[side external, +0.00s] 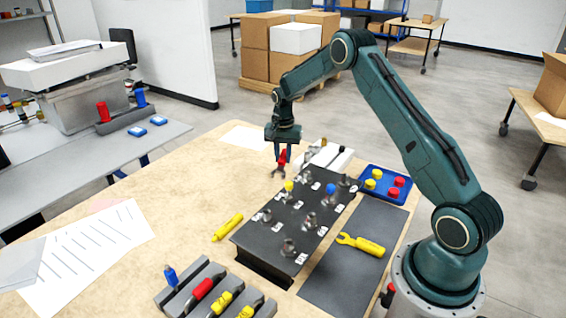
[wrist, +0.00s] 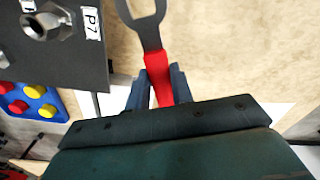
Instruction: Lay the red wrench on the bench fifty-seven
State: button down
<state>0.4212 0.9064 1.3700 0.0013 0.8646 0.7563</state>
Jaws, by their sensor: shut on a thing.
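The red wrench (side external: 282,158) hangs head-down in my gripper (side external: 282,151), over the far part of the wooden bench (side external: 195,215). In the wrist view my gripper (wrist: 159,90) is shut on the wrench's red handle (wrist: 158,72), with a blue-grey finger on each side. Its grey open-ended head (wrist: 146,18) points away from the gripper, and bare bench lies behind it. The wrench looks clear of the bench top in the side view; the exact gap is hard to judge. No number fifty-seven is readable on the bench.
A black panel (side external: 268,242) with several metal fittings and labels stands right of the wrench. A yellow wrench (side external: 361,244) lies on a dark mat (side external: 335,285). A yellow tool (side external: 228,227), a grey tool rack (side external: 195,284) and a blue tray (side external: 368,192) are also on the bench.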

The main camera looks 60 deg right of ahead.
jog(key=shift+f, duration=0.15)
jog(key=shift+f, duration=2.85)
jog(key=shift+f, duration=0.45)
jog(key=c, duration=1.1)
grip_release()
jog(key=shift+c, duration=0.2)
jog(key=shift+r, duration=0.15)
notch_tip(320, 180, up, 14)
jog(key=shift+f, duration=0.25)
jog(key=shift+a+r, duration=0.1)
